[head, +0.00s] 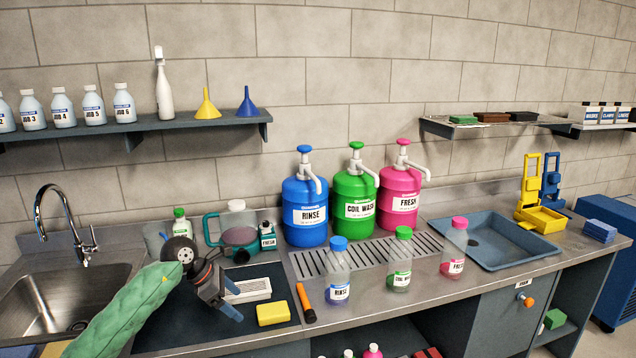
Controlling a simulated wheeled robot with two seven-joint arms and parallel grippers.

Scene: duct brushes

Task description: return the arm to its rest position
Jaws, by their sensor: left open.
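My left arm (125,310), in a green sleeve, comes in from the lower left in the head view. Its left gripper (235,300) is open and empty, above the dark mat (190,337) beside the sink. The gripper's fingers point right and down, near a white brush-like block (250,290) and a yellow sponge (272,313); whether they touch the block I cannot tell. The arm hides part of the mat and the sink's edge. My right gripper is not in view.
Blue (305,205), green (355,200) and pink (400,203) pump jugs stand behind a drain grate (375,252). Small labelled bottles (339,275) stand in front. An orange-black tool (306,303) lies right of the sponge. A blue tray (490,240) lies right.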

